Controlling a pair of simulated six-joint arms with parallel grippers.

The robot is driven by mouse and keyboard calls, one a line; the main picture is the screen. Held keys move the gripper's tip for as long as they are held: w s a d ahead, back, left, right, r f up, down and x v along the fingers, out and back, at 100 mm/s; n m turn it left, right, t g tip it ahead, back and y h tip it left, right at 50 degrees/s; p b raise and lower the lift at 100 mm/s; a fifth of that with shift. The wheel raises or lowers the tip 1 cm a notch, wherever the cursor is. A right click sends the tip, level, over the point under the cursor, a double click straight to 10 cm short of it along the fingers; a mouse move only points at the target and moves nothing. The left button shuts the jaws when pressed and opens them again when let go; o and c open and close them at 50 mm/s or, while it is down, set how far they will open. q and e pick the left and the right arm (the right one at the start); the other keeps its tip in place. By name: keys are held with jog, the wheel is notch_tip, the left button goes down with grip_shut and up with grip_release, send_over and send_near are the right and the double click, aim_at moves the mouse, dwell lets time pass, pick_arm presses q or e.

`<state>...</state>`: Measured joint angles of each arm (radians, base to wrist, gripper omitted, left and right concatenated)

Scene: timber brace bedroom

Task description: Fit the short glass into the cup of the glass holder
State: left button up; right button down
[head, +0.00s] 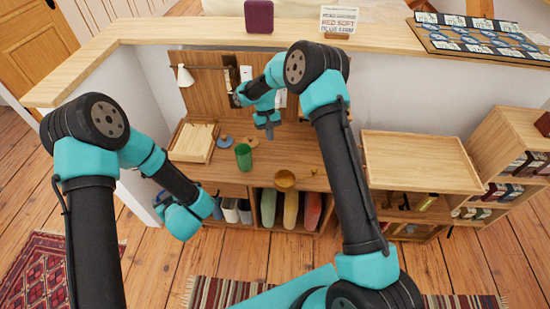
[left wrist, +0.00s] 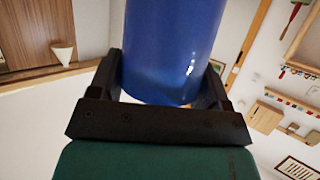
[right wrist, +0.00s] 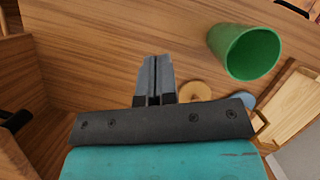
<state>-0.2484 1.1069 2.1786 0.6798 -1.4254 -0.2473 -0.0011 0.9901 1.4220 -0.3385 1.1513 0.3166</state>
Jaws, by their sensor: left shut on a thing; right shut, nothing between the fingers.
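My left gripper (left wrist: 165,85) is shut on a blue cylinder (left wrist: 172,45), which fills the middle of the left wrist view; its ends are not fully shown. In the head view the blue cylinder is mostly hidden at the left arm's end, in front of the shelf unit. A green cup (head: 243,157) stands on the counter, its open mouth showing in the right wrist view (right wrist: 245,52). My right gripper (head: 268,131) is shut and empty above the counter, behind and right of the green cup. A brass bowl-like piece with a handle (head: 285,180) is near the front edge; I cannot tell whether it is the holder.
A wooden tray (head: 192,141) is at the counter's left, with a blue disc (head: 225,142) and a tan disc (right wrist: 195,91) near the green cup. A rail with a white cone (head: 185,75) is on the back panel. Shelves below hold coloured items. An empty wooden top (head: 415,160) is right.

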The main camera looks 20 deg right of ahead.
send_near(278, 176)
jog(key=w+f, duration=0.1)
jog(key=f, duration=0.2)
jog(key=w+f, duration=0.1)
jog(key=shift+w+d+f, duration=0.1)
jog(key=shift+w+f, duration=0.2)
jog(key=s, duration=0.2)
jog(key=shift+s+r, duration=0.15)
jog(key=shift+s, duration=0.7)
